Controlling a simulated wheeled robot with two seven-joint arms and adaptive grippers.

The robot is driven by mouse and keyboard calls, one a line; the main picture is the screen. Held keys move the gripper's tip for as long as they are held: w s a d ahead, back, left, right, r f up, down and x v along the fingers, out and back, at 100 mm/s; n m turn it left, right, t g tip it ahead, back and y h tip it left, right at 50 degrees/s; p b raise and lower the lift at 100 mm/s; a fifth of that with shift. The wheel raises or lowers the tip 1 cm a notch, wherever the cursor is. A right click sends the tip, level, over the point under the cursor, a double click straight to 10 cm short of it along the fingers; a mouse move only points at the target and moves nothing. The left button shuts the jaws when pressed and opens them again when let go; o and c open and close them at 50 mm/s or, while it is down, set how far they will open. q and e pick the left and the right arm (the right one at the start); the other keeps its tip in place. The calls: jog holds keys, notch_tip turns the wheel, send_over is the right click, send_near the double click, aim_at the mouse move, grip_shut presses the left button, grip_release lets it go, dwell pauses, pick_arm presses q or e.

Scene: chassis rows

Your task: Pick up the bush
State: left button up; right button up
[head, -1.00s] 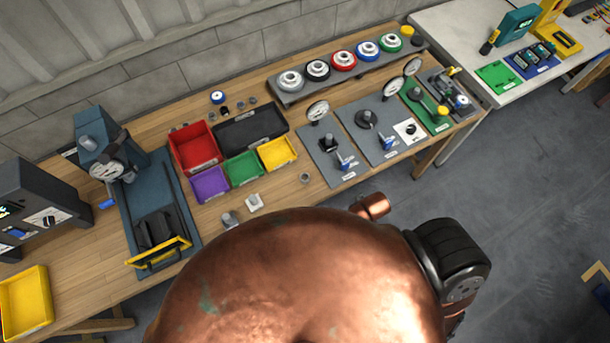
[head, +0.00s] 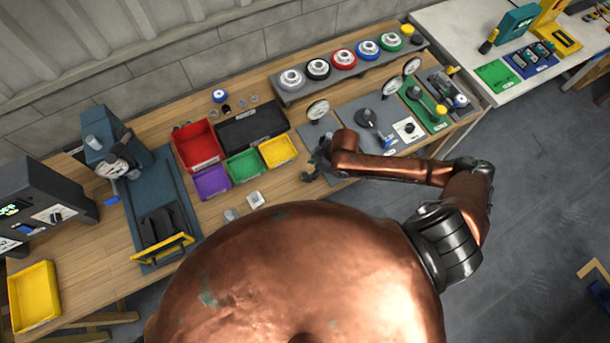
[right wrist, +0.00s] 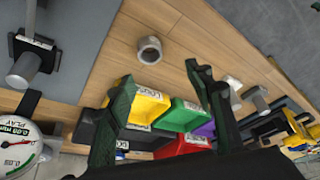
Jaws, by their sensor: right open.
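The bush, a short grey metal ring (right wrist: 149,49), lies on the wooden bench in the right wrist view, just beyond my fingertips and roughly between their lines. In the head view my right gripper (head: 311,172) is low over the bench, right of the yellow bin, and the bush is hidden or not distinguishable there. In the right wrist view my right gripper (right wrist: 160,79) has its two dark green fingers spread wide with nothing held between them. My left gripper is not in view.
Red (head: 197,147), purple, green and yellow bins and a black tray stand left of my right gripper. Gauge plates (head: 373,125) stand to its right. A white square part (head: 255,198) and a grey cylinder (head: 231,214) lie near the front edge.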

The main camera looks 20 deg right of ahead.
aim_at(306, 173)
jog(key=shift+w+d+f, duration=0.1)
jog(key=shift+w+f, duration=0.15)
jog(key=shift+f, duration=0.35)
jog(key=shift+w+d+f, duration=0.1)
jog(key=shift+w+f, duration=0.1)
jog(key=shift+f, duration=0.4)
jog(key=shift+d+p+x, duration=0.15)
jog(key=shift+p+x, duration=0.1)
jog(key=shift+x, duration=1.1)
jog(key=shift+d+p+x, duration=0.15)
jog(key=shift+p+x, duration=0.1)
jog(key=shift+x, duration=1.1)
jog(key=shift+s+f, duration=0.1)
jog(key=shift+f, duration=0.05)
jog(key=shift+c, duration=0.4)
jog(key=c, duration=1.2)
